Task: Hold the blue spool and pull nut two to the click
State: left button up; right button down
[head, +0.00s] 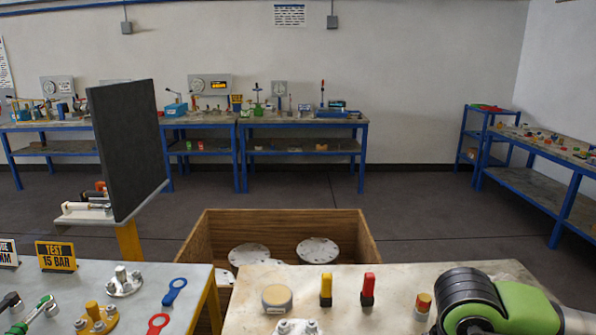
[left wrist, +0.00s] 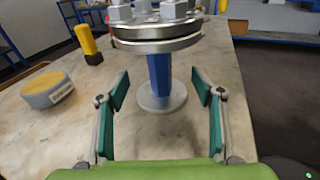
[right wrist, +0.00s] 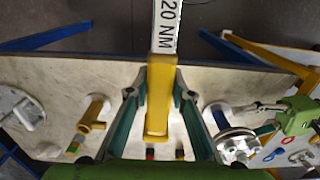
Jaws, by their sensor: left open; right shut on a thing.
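The blue spool (left wrist: 159,75) stands upright on a round grey foot, under a metal flange pair (left wrist: 157,35) with several nuts on top. Which nut is number two I cannot tell. My left gripper (left wrist: 161,86) is open, its fingers on either side of the spool's line and apart from it. The flange also shows at the bottom of the head view (head: 297,327). My right gripper (right wrist: 160,98) is shut on the yellow handle of a torque wrench (right wrist: 157,105), whose pale shaft (right wrist: 166,25) is marked 20 NM. The wrench's far end is out of view.
On the bench (head: 240,310) stand a round tan-topped puck (head: 277,298), a yellow block (head: 326,290) and a red one (head: 368,289). A wooden crate (head: 190,245) with flange discs is behind. The left table (head: 195,275) holds ring spanners and a TEST 15 BAR sign.

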pick_arm(q)
jog(key=shift+b+x, duration=0.7)
jog(key=shift+x, duration=1.15)
jog(key=shift+c, duration=0.3)
jog(key=c, duration=1.5)
